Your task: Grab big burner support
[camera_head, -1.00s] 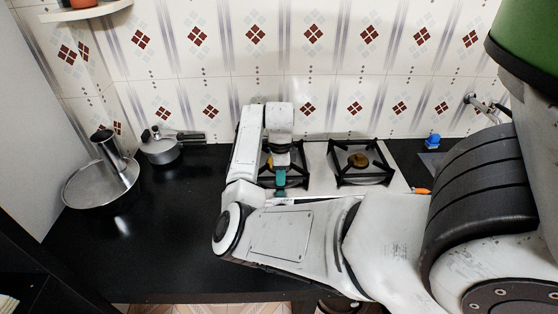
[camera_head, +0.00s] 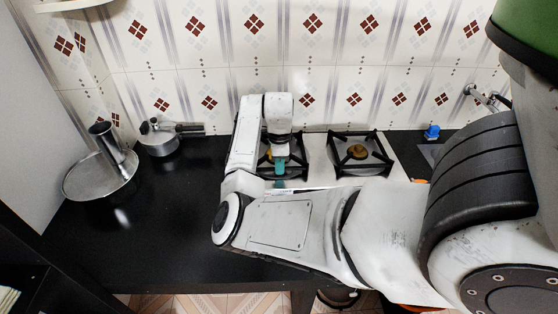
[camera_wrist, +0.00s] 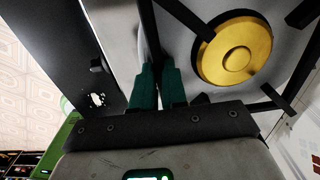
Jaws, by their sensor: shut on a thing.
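The stove (camera_head: 316,169) has two black burner supports. My gripper (camera_head: 281,168) is over the near part of the left burner support (camera_head: 298,160), which my arm partly hides. In the wrist view, the green-teal fingers (camera_wrist: 158,78) are close together around a black bar of this burner support (camera_wrist: 149,28), beside a round yellow burner (camera_wrist: 236,50). The right burner support (camera_head: 384,157) stands free around a brown-gold burner. I cannot tell from the pictures which support is the bigger one.
A silver pot (camera_head: 160,143) and a large lid-like metal pan (camera_head: 90,183) stand at the left of the black counter (camera_head: 180,220). A blue object (camera_head: 432,132) stands right of the stove by a tap (camera_head: 480,96). The tiled wall is close behind. The counter's middle left is clear.

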